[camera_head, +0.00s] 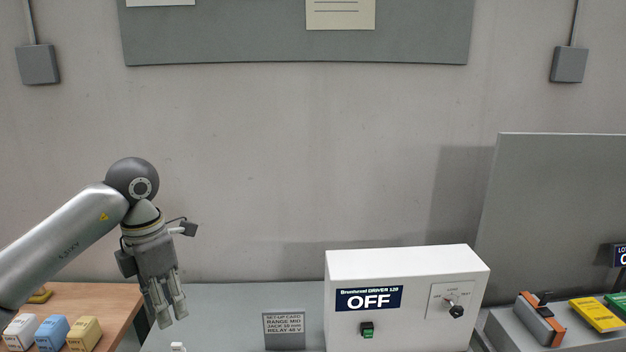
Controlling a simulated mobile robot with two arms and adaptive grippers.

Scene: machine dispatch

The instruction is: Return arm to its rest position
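My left arm comes in from the left, and its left gripper (172,317) hangs fingers down above the gap between the wooden table and the grey bench. Its two fingers look a little apart, seen at an angle, with nothing between them. It touches nothing that I can see. My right gripper is not in view.
A wooden table (92,297) with white, blue and yellow blocks is at lower left. On the grey bench (225,302) stand a card sign (284,330) and a white driver box (400,262) reading OFF. A grey panel (560,220) stands at right. Free air lies between arm and box.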

